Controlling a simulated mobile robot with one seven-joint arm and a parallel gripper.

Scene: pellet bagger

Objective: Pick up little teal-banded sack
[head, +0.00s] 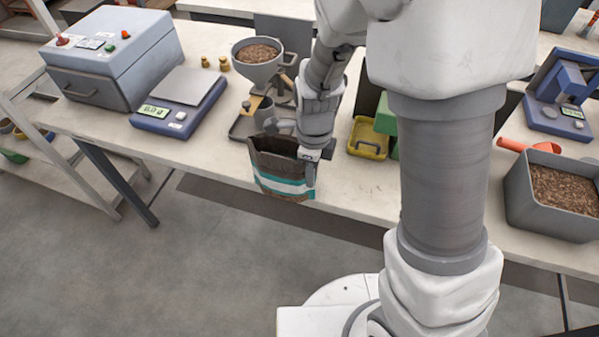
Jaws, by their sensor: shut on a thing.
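The little sack (283,172) is dark brown with a teal and white band, and its top is open. It is at the front edge of the table (220,153), left of my arm, and overlaps that edge in the head view. My gripper (295,140) is shut on the sack at its upper rim, with one finger down the near right side. The other finger is mostly behind or inside the rim. I cannot tell whether the sack's base touches anything.
A blue scale (180,103) and a grey-blue machine (112,58) stand to the left. A funnel of pellets (258,60) stands behind the sack. A yellow tray (368,138) is to its right. A grey bin of pellets (555,192) stands far right. The floor in front is clear.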

